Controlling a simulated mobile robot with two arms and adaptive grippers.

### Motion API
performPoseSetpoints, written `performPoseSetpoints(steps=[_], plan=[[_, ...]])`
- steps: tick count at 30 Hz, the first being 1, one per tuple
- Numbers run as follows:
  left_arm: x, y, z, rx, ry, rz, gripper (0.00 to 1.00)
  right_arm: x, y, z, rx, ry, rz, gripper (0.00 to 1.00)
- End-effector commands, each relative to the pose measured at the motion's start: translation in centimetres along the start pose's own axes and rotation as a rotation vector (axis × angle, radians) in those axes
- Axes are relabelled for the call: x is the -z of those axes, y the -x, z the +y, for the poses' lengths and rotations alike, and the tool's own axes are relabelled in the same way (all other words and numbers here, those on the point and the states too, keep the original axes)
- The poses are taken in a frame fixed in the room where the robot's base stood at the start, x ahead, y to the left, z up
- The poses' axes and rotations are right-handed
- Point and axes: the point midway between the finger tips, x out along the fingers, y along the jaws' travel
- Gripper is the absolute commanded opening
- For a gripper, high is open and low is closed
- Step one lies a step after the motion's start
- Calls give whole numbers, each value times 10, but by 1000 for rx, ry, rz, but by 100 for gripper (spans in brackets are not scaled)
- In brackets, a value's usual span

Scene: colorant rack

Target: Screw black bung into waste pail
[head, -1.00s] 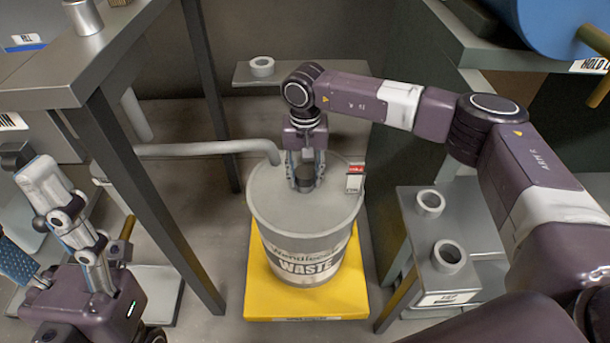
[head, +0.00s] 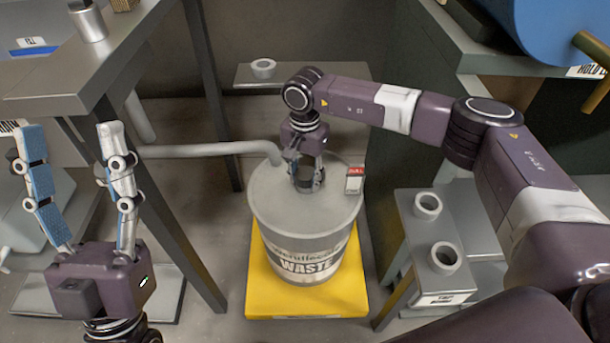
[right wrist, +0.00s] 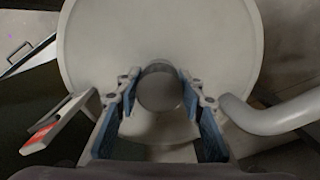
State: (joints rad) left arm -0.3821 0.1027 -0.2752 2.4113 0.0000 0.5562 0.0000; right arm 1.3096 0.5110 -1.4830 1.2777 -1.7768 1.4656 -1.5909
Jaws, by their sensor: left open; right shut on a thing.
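The grey waste pail (head: 285,222) stands upright on a yellow base. Its lid also fills much of the right wrist view (right wrist: 225,60). My right gripper (head: 308,186) points down at the lid and is shut on the dark bung (head: 306,176). In the right wrist view, the bung's round top (right wrist: 160,88) sits between the fingers (right wrist: 160,93). The bung is at the lid, but the fingers hide its lower part, so I cannot tell how deep it sits. My left gripper (head: 72,130) is open and empty at the far left, fingers up, away from the pail.
A grey pipe (head: 205,150) reaches from the left to the lid's edge. A red-and-white tag (head: 355,180) stands at the lid's right rim. A rack with two grey rings (head: 428,204) is at right. A metal table (head: 60,104) is at left.

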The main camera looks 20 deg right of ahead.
Motion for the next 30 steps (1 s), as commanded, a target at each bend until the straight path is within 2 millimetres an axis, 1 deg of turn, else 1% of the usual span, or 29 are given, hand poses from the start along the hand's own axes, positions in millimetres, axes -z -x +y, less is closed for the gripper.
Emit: performPoseSetpoints(steps=[14,30], plan=[[-37,0,-4,5,-10,-173,56,0,0,0,-1,-206,1,11],[-79,10,-9,13,-19,-372,56,0,0,-2,-1,-424,-1,11]])
